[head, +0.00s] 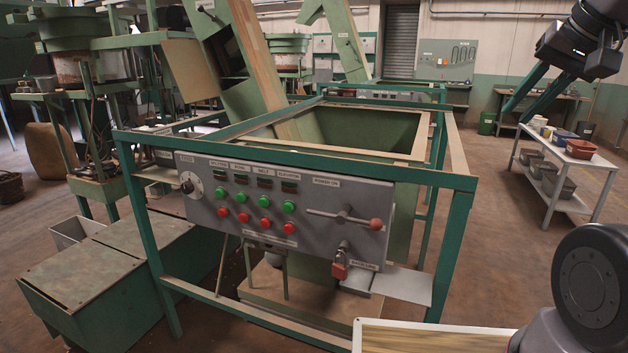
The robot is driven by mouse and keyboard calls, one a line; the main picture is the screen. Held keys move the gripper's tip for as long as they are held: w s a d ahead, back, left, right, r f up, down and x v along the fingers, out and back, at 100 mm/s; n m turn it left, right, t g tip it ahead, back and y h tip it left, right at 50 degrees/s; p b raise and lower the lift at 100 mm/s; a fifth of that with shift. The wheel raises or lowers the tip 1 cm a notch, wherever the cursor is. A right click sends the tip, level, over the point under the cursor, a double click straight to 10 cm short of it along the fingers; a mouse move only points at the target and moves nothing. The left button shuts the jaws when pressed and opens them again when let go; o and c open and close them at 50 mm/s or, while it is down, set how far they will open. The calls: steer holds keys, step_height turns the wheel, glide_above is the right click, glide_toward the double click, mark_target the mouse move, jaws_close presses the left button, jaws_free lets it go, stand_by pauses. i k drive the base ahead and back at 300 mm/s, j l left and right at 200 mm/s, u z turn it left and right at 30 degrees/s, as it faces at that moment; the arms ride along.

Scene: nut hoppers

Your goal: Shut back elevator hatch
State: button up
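Two inclined green elevator chutes show. The near elevator (258,60) rises from the front hopper to the top edge. A dark opening (224,48) shows in its side, and a tan panel (190,70) stands out to the left of it, like an open hatch. The far elevator (346,42) stands behind, with a small dark handle on its side; I cannot tell whether a hatch there is open. The dark end part of my arm (580,45) is at the upper right, far from both chutes.
A green-framed hopper (372,130) with a grey control panel (285,200) stands in the middle. A metal box (105,285) is at lower left. A white cart (565,170) with bins stands at right. Open floor (490,240) lies between hopper and cart.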

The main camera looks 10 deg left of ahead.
mark_target(186, 60)
steer(key=i+j, duration=0.15)
steer(key=j, duration=0.25)
steer(key=i+j, duration=0.1)
steer(key=j, duration=0.3)
steer(key=i+j, duration=0.15)
steer(key=j, duration=0.25)
steer(key=i+j, duration=0.1)
steer(key=j, duration=0.4)
steer(key=i+j, duration=0.1)
steer(key=j, duration=0.35)
steer(key=i+j, duration=0.1)
steer(key=j, duration=0.4)
steer(key=i+j+u, duration=0.1)
steer(key=j, duration=0.4)
steer(key=i+j, duration=0.1)
steer(key=j, duration=0.35)
steer(key=i+j, duration=0.15)
steer(key=j, duration=0.2)
steer(key=i+j, duration=0.35)
steer(key=j, duration=0.3)
steer(key=u, duration=0.05)
